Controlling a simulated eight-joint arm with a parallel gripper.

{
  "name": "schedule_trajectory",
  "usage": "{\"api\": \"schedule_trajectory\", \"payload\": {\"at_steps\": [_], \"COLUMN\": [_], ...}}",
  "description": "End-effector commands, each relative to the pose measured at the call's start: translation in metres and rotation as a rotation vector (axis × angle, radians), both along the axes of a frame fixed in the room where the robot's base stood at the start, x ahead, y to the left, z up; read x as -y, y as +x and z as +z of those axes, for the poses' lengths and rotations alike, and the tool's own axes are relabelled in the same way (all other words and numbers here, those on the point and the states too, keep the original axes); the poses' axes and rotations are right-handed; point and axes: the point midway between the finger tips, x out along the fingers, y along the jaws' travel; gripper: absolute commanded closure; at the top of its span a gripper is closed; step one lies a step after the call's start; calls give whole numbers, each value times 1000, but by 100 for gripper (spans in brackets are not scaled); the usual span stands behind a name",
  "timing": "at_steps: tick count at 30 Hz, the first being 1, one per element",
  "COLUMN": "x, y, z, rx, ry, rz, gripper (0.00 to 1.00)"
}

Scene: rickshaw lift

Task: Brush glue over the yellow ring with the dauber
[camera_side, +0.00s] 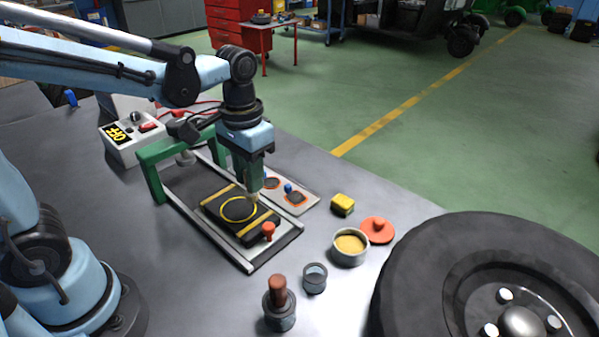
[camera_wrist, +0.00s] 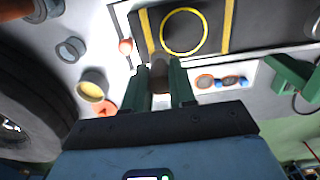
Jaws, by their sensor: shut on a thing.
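The yellow ring (camera_side: 221,211) is a thin outline on a dark rubber patch (camera_side: 213,207), between two yellow strips, inside the press frame. It also shows in the wrist view (camera_wrist: 162,33). My gripper (camera_side: 251,180) points down above the patch, its green fingers shut on the dauber (camera_wrist: 160,70). Most of the dauber is hidden between the fingers. Its pale tip (camera_side: 254,197) sits at the right edge of the ring in the side view. I cannot tell whether it touches the rubber. An open tin (camera_side: 348,244) of yellowish glue stands to the right.
The green press arch (camera_side: 150,170) stands just behind the patch, and a red knob (camera_side: 269,230) rises at its front. A large tyre (camera_side: 420,270) fills the right.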

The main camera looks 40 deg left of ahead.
Motion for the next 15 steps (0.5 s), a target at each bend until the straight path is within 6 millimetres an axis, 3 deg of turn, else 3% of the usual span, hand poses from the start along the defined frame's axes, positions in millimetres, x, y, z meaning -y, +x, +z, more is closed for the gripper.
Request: {"api": "schedule_trajectory", "payload": {"at_steps": [15], "x": [0], "y": [0], "z": [37], "rx": [0], "ry": [0], "rz": [0], "gripper": [100]}}
